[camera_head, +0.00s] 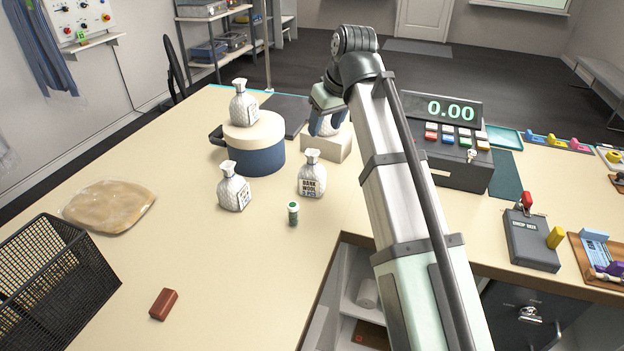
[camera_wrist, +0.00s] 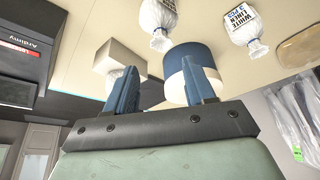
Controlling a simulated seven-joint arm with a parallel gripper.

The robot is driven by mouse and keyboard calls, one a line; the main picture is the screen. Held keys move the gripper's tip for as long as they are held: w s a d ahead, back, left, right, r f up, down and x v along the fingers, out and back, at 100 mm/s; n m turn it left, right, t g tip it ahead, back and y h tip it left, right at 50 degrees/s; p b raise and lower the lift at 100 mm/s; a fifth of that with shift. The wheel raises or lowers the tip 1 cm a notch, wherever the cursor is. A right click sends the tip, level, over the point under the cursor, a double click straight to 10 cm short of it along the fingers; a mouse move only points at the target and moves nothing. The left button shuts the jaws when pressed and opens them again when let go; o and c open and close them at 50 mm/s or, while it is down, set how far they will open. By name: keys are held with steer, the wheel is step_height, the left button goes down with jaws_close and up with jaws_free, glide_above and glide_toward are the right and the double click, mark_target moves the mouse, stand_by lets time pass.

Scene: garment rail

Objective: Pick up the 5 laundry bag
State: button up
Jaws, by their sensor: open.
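Several white laundry bags with tied necks are on the counter. One bag (camera_head: 312,176) has a dark-wash label whose count is too small to read. Another bag (camera_head: 234,188) stands to its left. A third bag (camera_head: 243,103) is on the cream lid of a round blue container. A fourth, on a pale block (camera_head: 338,149), is largely hidden by my gripper (camera_head: 326,124). My gripper is open and empty, with blue fingers pointing down over that block. The wrist view shows both fingers (camera_wrist: 163,82), the block (camera_wrist: 122,58), and a bag labelled white linen (camera_wrist: 244,22).
The blue container (camera_head: 255,160) stands left of the block. A cash register (camera_head: 460,150) is close on the right. The centre front counter is mostly clear.

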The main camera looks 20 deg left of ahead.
mark_target(313, 154)
steer(key=x, duration=0.8)
steer(key=shift+x, duration=2.85)
steer(key=shift+a, duration=0.15)
steer(key=shift+c, duration=0.3)
jaws_close()
steer(key=shift+r, duration=0.1)
